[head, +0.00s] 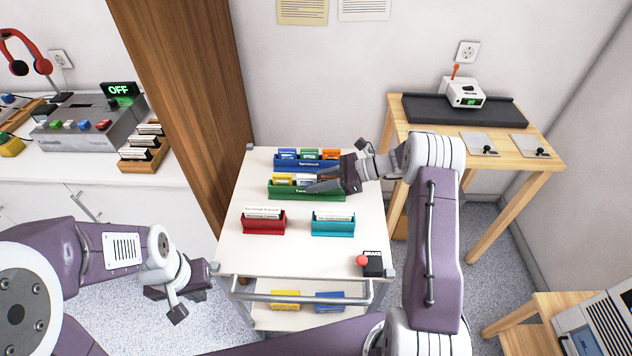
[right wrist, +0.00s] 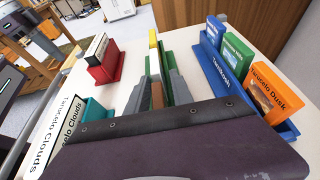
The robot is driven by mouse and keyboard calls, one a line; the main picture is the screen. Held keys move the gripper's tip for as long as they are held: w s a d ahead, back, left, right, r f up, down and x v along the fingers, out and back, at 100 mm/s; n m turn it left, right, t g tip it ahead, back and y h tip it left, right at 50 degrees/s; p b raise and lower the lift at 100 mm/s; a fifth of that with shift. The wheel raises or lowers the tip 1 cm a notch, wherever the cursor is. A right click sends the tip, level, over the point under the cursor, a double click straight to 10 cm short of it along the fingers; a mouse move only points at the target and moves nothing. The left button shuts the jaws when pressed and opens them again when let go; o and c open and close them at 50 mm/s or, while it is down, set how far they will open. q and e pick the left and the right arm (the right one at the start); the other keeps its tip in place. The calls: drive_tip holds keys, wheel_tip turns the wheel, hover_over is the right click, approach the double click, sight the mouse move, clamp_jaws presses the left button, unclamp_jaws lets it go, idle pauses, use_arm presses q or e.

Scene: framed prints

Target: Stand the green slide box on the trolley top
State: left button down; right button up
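The green slide box (head: 290,192) stands on the trolley top (head: 240,215), in front of a blue slide box, and holds several coloured slides. My right gripper (head: 318,181) reaches in from the right, low over the green box's right end. In the right wrist view its two grey fingers (right wrist: 160,90) are apart, with an orange-brown slide between them and green of the box (right wrist: 167,58) beside them. Whether they press on anything, I cannot tell. My left gripper (head: 178,300) hangs in front of the trolley's left side, away from the boxes; its opening is unclear.
The blue slide box (head: 283,164), red box (head: 262,226) and teal box (head: 333,228) share the trolley top. A brake block with a red knob (head: 368,262) sits at its front right corner. A wooden table (head: 480,165) stands right, a white counter left.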

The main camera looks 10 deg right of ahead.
drive_tip(key=o, duration=0.4)
drive_tip(key=shift+c, duration=0.2)
drive_tip(key=shift+r, duration=0.25)
drive_tip(key=p+v, duration=0.1)
drive_tip(key=v, duration=1.1)
drive_tip(key=shift+f, duration=0.2)
